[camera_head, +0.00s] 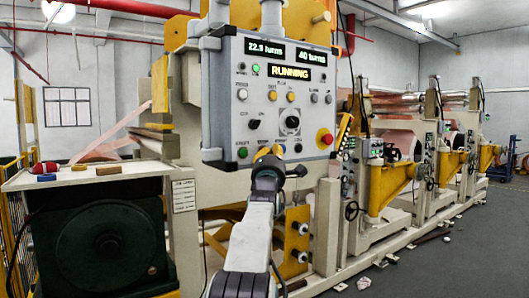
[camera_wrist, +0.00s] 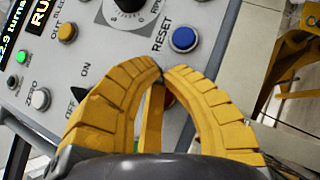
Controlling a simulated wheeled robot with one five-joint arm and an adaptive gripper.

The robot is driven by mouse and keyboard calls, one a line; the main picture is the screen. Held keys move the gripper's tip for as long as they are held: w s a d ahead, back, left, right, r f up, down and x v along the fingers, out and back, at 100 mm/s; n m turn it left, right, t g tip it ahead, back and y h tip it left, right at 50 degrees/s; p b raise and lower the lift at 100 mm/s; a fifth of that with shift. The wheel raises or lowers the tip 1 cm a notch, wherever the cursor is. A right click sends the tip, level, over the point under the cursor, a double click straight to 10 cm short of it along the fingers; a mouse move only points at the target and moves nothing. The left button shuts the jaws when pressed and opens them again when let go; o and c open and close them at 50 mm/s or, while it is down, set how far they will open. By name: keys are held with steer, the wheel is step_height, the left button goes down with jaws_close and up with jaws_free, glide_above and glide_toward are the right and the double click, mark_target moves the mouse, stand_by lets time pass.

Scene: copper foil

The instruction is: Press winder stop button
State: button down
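The winder control panel (camera_head: 222,130) is grey, and its display reads RUNNING (camera_head: 290,73). My gripper (camera_head: 268,150) is in front of its lower edge, covering part of the bottom row between a green button (camera_head: 242,152) and a blue button (camera_head: 298,148). In the wrist view my gripper (camera_wrist: 160,72) has yellow fingers with tips together, and nothing is held. A small orange-red patch (camera_wrist: 169,99) shows behind the fingers, mostly hidden; it may be a button. No stop label is readable. The blue RESET button (camera_wrist: 184,38) is beside the fingertips. Contact with the panel cannot be told.
A red mushroom button (camera_head: 325,138) sticks out at the panel's right. A black knob (camera_head: 253,124) and a round dial (camera_head: 290,122) lie above my gripper. The floor (camera_head: 460,240) at right is mostly clear.

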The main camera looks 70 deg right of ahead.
steer(key=shift+w+d, duration=0.25)
steer(key=shift+w, duration=0.05)
stand_by(2.0)
